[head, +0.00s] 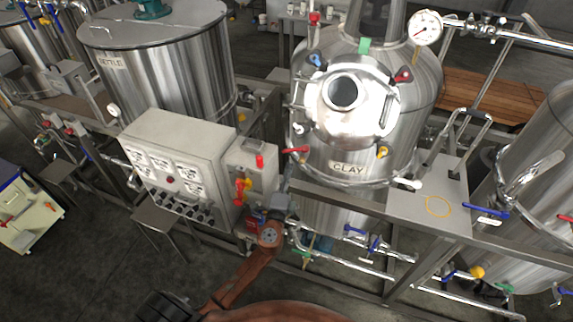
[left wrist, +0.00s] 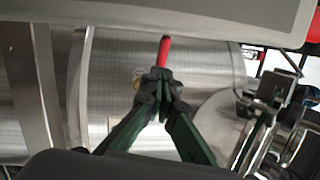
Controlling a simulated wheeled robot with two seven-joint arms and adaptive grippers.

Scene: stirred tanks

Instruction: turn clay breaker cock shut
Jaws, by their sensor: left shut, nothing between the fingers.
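The steel tank marked CLAY (head: 347,168) stands right of centre in the head view. It carries a red lever (head: 297,150) low on its left side, a red one (head: 403,76) near its round hatch and a red-handled fitting (head: 315,18) at its top. I cannot tell which one is the breaker cock. My left gripper (head: 282,204) is low beside the tank's left side, near the frame rail. In the left wrist view the gripper (left wrist: 163,83) is shut and empty. A red handle (left wrist: 165,50) shows just beyond its fingertips; I cannot tell whether they touch. My right gripper is not in view.
A grey control box (head: 180,165) and a smaller box with red and yellow handles (head: 250,178) stand left of my gripper. Steel frame rails and pipes (head: 345,262) with blue levers run below the tank. A steel shelf (head: 430,205) is at the right. Dark floor is open at lower left.

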